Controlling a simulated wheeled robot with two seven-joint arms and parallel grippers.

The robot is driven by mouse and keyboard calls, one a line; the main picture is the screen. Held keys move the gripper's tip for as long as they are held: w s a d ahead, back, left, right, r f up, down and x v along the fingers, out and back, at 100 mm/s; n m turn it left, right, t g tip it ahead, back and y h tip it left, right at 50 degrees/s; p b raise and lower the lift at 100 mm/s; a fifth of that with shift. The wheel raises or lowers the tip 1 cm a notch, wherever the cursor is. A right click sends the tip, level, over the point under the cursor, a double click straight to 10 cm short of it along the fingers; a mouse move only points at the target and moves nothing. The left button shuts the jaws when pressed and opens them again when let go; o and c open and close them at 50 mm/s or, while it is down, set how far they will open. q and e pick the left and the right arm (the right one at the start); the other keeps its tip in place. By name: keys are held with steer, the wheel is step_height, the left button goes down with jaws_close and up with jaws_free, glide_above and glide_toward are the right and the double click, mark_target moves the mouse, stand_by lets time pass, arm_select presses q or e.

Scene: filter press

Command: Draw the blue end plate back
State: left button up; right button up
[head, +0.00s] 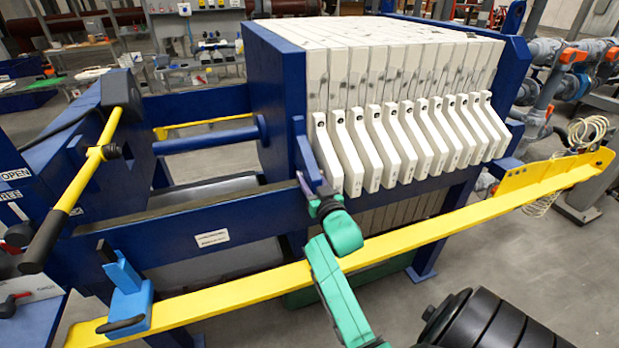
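The blue end plate (272,95) stands upright at the left end of the stack of white filter plates (395,70), with no clear gap seen between them. A blue rod (205,141) runs from the left frame to its face. My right gripper (306,185), on a green arm from below, is at the plate's lower front corner, by the near side rail. Its fingers are small and partly hidden there, so I cannot tell whether they are open, shut or touching the plate. My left gripper is not in view.
A yellow bar (420,237) runs along the front, with a blue clamp-like block (129,300) at its left. A yellow-and-black lever (85,180) stands by the OPEN label (15,174). The space between the left frame and the plate holds only the rod and rails.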

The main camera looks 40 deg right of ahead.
jaws_close()
stand_by(1.2)
